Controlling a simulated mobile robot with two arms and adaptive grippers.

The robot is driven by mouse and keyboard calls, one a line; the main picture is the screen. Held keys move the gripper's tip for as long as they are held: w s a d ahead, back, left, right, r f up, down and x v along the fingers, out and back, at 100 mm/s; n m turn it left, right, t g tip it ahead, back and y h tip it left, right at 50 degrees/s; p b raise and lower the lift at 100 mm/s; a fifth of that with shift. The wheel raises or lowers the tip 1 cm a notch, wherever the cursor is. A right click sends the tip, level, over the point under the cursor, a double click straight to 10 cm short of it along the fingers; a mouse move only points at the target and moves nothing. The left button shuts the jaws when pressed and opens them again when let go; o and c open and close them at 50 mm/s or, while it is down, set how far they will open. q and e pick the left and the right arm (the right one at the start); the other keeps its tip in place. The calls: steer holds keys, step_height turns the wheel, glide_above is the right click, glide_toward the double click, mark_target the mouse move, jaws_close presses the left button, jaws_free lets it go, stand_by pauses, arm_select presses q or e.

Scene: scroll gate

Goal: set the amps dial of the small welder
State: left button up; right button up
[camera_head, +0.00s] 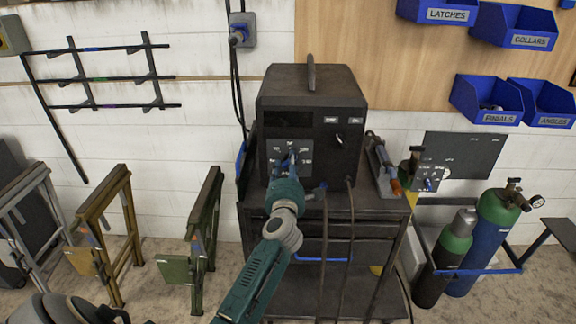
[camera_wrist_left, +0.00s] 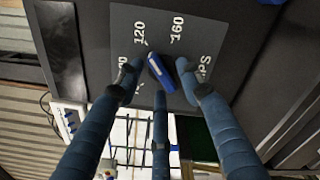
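The small welder (camera_head: 312,88) is a dark box on a metal cart. Its grey amps plate (camera_head: 277,146) is on the front left and also shows in the left wrist view (camera_wrist_left: 190,22), with 120 and 160 readable. The amps dial (camera_wrist_left: 161,73) is a blue bar knob with a pale stripe; its upper end points roughly toward the 120 mark. My left gripper (camera_head: 290,162) is in front of the plate and hides the dial in the head view. In the left wrist view its three fingers (camera_wrist_left: 157,82) are spread around the dial, with visible gaps.
The cart top (camera_head: 330,202) holds a torch-like tool (camera_head: 383,165) right of the welder. Cables hang down the cart's front. Green and blue gas cylinders (camera_head: 480,245) stand to the right. Folded trestles (camera_head: 205,225) stand to the left. Blue bins (camera_head: 487,102) hang on the wall.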

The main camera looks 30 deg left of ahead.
arm_select(q)
steer(key=shift+c, duration=0.5)
jaws_close()
steer(key=shift+n, duration=0.4)
steer(key=shift+f+n+p, duration=0.2)
steer(key=shift+n+p, duration=0.15)
steer(key=shift+n, duration=4.15)
